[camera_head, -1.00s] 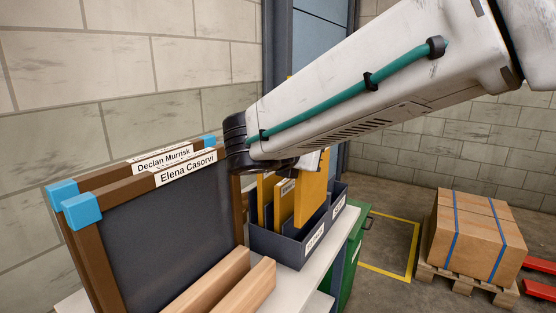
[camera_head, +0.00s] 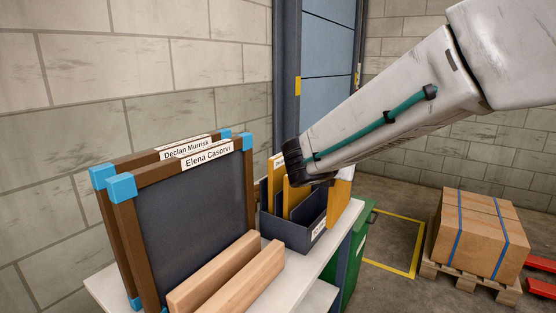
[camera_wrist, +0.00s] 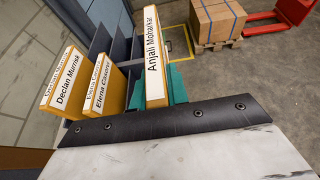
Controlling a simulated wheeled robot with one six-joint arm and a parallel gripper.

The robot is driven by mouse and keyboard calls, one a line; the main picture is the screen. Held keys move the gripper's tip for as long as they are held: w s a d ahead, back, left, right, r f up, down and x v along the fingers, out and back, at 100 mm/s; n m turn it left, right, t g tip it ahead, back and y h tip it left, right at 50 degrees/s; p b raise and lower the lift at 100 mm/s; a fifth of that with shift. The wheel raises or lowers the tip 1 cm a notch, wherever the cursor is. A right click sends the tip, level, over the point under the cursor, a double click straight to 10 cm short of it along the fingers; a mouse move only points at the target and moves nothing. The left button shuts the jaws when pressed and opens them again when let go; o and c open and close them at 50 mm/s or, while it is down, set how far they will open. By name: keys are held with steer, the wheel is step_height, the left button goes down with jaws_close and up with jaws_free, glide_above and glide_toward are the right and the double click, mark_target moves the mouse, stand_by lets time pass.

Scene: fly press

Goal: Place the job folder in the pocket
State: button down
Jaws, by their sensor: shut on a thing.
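My gripper (camera_wrist: 160,88) is shut on an upright yellow job folder (camera_wrist: 154,60), whose white label reads "Anjali Moharkar" in the wrist view. This folder also shows right of my wrist in the head view (camera_head: 342,184). A dark organizer with pockets (camera_head: 285,233) stands on the white table. Yellow folders labelled "Declan Murrisk" (camera_wrist: 66,78) and "Elena Casorvi" (camera_wrist: 103,88) stand to the left of the held one. The held folder's lower edge is hidden, so I cannot tell whether it is inside a pocket. My fingertips are hidden in the head view.
Two framed dark boards (camera_head: 190,215) with blue corners and name labels stand left of the organizer. Wooden bars (camera_head: 245,280) lie before them. A green bin (camera_head: 358,258) is beside the table. A strapped box (camera_head: 476,235) sits on a pallet farther right.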

steer(key=w+d+f+n+y, duration=0.1)
steer(key=d+f, duration=0.5)
steer(key=f, duration=0.3)
steer(key=w+d+f+n+t+y, duration=0.1)
steer(key=w+d+f+y, duration=0.1)
steer(key=d+f, duration=0.4)
step_height(320, 180, down, 4)
steer(key=shift+r+n, duration=0.1)
steer(key=shift+n, duration=0.3)
